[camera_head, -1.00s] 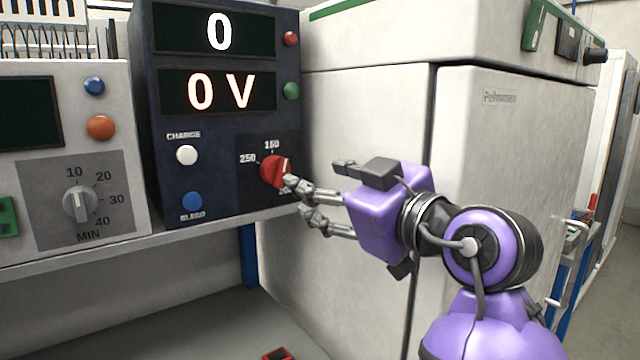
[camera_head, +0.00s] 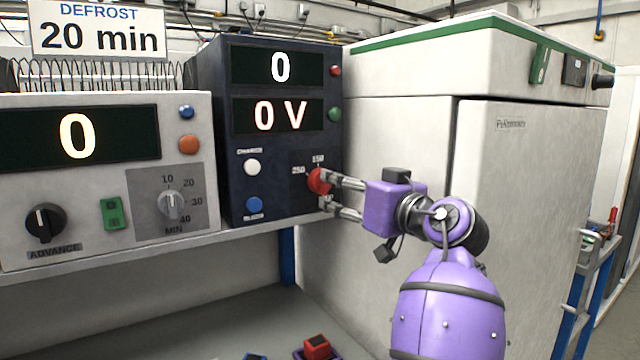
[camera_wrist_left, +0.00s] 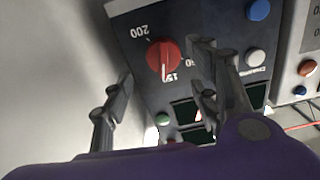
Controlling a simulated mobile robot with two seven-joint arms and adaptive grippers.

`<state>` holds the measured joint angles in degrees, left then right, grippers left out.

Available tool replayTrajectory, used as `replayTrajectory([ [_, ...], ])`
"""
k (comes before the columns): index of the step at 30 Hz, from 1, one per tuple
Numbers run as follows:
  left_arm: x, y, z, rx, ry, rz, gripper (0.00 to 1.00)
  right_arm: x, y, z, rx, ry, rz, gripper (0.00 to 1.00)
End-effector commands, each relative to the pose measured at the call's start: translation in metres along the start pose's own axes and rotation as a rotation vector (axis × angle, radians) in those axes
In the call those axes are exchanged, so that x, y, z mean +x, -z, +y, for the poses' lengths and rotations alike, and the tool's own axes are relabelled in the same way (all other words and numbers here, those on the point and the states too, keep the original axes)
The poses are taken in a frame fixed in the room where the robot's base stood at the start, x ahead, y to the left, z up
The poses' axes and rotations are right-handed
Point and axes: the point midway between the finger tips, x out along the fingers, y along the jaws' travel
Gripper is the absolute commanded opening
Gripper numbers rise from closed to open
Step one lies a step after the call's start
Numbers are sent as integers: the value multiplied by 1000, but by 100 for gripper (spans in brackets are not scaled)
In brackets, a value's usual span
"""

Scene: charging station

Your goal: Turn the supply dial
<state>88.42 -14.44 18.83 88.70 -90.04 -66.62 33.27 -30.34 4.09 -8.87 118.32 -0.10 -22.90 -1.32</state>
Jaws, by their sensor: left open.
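The red supply dial (camera_head: 318,181) is on the lower right of the dark blue panel (camera_head: 212,120), among printed numbers including 150 and 250. The panel's displays read 0 and 0 V. My left gripper (camera_head: 327,190) is open, its fingers reaching the panel from the right, one near the top of the dial and one below it. In the left wrist view the dial (camera_wrist_left: 163,58) lies between the spread fingers (camera_wrist_left: 160,65), and its white mark is near the 150. Whether a finger touches it I cannot tell. My right gripper is not in view.
A white timer unit (camera_head: 75,215) with a grey knob (camera_head: 171,204) and green switch stands left on the shelf. White (camera_head: 253,167) and blue (camera_head: 254,204) buttons sit left of the dial. A large white cabinet (camera_head: 530,180) stands close on the right.

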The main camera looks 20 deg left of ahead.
Motion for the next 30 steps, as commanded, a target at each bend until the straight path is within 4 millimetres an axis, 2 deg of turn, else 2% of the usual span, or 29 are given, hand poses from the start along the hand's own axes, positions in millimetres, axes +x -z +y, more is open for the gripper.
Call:
replayTrajectory([
  [3,22,2,-1,0,3,1,54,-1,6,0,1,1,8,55],
  [9,48,1,-1,-1,2,1,54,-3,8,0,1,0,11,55],
  [14,57,1,-1,-2,0,1,54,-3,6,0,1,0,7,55],
  [21,57,0,-1,-2,0,0,54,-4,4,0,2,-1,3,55],
  [30,57,1,0,-2,-1,1,15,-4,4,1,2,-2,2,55],
])
